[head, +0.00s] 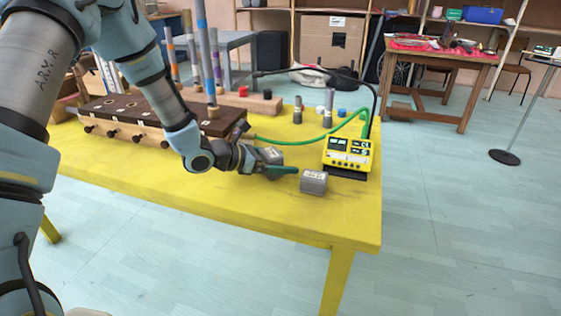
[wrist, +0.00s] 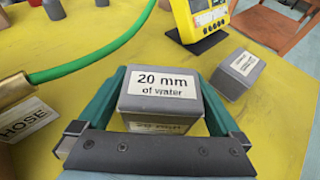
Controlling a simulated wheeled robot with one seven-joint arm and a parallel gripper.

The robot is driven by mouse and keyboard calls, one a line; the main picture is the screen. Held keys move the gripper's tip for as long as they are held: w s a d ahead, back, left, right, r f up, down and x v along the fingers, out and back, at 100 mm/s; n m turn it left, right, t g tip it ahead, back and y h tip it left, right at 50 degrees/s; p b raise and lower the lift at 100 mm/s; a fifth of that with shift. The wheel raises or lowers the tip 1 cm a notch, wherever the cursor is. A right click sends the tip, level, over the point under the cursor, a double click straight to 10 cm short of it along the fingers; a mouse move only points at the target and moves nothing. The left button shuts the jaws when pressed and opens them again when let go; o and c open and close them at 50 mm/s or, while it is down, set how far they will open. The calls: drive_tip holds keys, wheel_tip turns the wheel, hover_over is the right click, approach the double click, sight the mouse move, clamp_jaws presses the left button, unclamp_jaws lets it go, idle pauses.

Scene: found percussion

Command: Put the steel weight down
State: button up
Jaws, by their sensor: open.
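A grey steel weight with a white label, "20 mm of water" (wrist: 160,82), sits between the two green fingers of my gripper (wrist: 160,104) in the wrist view. The fingers stand open on either side of it; whether they touch its sides is hard to tell. In the head view this weight (head: 271,155) shows partly behind my gripper (head: 281,168), low at the yellow table (head: 235,205). A second grey block (head: 313,182) stands just right of the fingers, also in the wrist view (wrist: 238,74). Its label is unreadable.
A yellow meter box (head: 347,153) stands behind the second block. A green hose (wrist: 95,57) with a brass end (wrist: 12,90) passes left of my gripper. The front right tabletop is clear.

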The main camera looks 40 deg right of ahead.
drive_tip(key=b+v, duration=0.1)
drive_tip(key=v, duration=1.1)
drive_tip(key=shift+r, duration=0.1)
drive_tip(key=a+r+m+t+y, duration=0.1)
drive_tip(key=a+m+y, duration=0.5)
drive_tip(key=a, duration=1.2)
drive_tip(key=w+a+r+m+t+y, duration=0.1)
drive_tip(key=a+m+y, duration=0.6)
drive_tip(key=a, duration=1.2)
drive_tip(key=r+m+t, duration=0.1)
drive_tip(key=m+t, duration=0.1)
drive_tip(key=m, duration=0.1)
drive_tip(key=shift+a+r+m, duration=0.25)
drive_tip(key=shift+a+m, duration=0.05)
drive_tip(key=shift+m, duration=0.1)
wheel_tip(320, 180, up, 7)
drive_tip(key=p, duration=0.6)
drive_tip(key=shift+f, duration=0.2)
drive_tip(key=shift+c, duration=0.4)
